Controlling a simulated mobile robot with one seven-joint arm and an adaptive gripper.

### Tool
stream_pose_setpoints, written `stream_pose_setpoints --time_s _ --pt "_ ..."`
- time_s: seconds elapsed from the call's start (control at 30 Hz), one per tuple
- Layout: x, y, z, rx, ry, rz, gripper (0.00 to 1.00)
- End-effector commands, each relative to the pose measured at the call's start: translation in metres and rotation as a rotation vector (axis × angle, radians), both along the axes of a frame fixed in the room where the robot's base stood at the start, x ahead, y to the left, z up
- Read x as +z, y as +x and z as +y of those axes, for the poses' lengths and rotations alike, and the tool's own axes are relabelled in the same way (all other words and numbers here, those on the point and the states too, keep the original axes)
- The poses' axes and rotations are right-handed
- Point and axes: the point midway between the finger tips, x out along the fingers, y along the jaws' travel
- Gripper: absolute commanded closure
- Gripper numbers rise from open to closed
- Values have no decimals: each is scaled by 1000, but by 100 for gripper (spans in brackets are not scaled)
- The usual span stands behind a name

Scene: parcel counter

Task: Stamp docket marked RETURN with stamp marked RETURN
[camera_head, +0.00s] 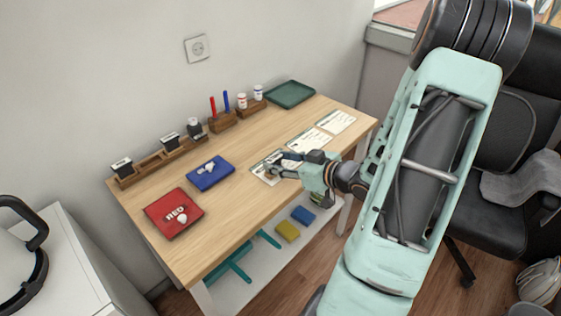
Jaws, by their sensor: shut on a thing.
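Three printed dockets lie in a row along the right side of the table: a near one (258,171), a middle one (309,141) and a far one (336,121). Their print is too small to read. My gripper (275,172) is low over the near docket and covers part of it. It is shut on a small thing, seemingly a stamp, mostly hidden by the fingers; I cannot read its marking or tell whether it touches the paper. A wooden rack (150,163) at the back left holds several stamps, with an empty stretch in its middle. Their labels are unreadable.
A red ink pad marked RED (165,207) and a blue ink pad (205,180) lie left of the gripper. Behind stand a red pen (213,107), a blue pen (226,101) and two small bottles (242,101). A green tray (290,94) sits at the far corner.

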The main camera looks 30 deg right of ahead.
Motion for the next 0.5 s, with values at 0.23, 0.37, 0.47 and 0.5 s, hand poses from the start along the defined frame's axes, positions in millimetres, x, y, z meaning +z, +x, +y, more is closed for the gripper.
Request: stream_pose_setpoints --time_s 0.23,0.37,0.47,0.5 --pt "-3 0 0 0 0 3 100" --pt "-3 -1 0 -1 0 5 100" --pt "-1 -1 0 -1 0 5 100" --pt "2 -1 0 -1 0 5 100"
